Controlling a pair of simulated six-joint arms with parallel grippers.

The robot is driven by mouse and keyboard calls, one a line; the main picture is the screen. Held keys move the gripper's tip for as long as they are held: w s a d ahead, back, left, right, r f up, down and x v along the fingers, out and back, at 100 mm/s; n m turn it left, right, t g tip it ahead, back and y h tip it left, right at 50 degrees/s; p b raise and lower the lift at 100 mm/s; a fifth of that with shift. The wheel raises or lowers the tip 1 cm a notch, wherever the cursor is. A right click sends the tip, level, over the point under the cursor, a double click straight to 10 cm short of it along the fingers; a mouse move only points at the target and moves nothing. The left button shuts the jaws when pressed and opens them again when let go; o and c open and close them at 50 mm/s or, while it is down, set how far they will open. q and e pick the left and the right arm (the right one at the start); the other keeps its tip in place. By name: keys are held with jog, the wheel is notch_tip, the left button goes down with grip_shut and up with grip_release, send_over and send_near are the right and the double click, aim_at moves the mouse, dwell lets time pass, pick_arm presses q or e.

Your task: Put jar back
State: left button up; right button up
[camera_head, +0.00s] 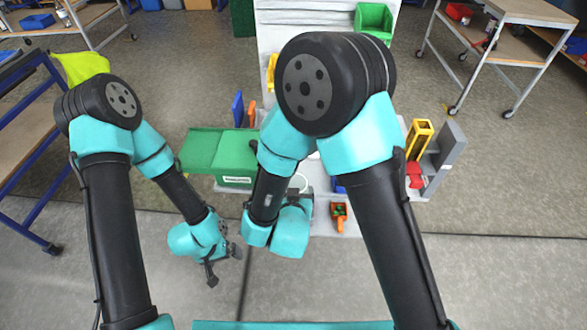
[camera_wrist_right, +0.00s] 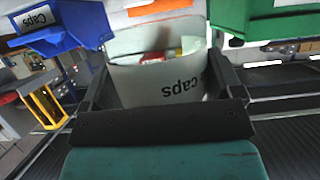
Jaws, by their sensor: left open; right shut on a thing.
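A white jar (camera_wrist_right: 165,88) with dark "caps" lettering, upside down in the right wrist view, holds small red and yellow items. My right gripper (camera_wrist_right: 158,68) has a finger on each side of the jar and is shut on it. In the head view a bit of white rim, likely the jar (camera_head: 298,183), shows beside my right forearm, which hides most of that gripper. My left gripper (camera_head: 224,263) is open and empty, over the floor left of the white table.
A green box (camera_head: 205,150) stands left of the jar. An orange scoop (camera_head: 340,217) lies near the table's front edge. A yellow holder (camera_head: 418,138) and grey rack (camera_head: 447,150) stand at right. A blue bin (camera_wrist_right: 72,30) and green bin (camera_wrist_right: 262,22) flank the jar.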

jog(key=w, duration=0.4)
jog(key=w+f, duration=0.1)
jog(key=w, duration=0.9)
jog(key=shift+w+f, duration=0.15)
jog(key=shift+w, duration=0.05)
jog(key=shift+f, duration=1.75)
jog(key=shift+f, duration=0.15)
jog(key=o, duration=0.7)
jog(key=shift+o, duration=0.2)
jog(key=v, duration=1.2)
jog(key=shift+s, duration=0.1)
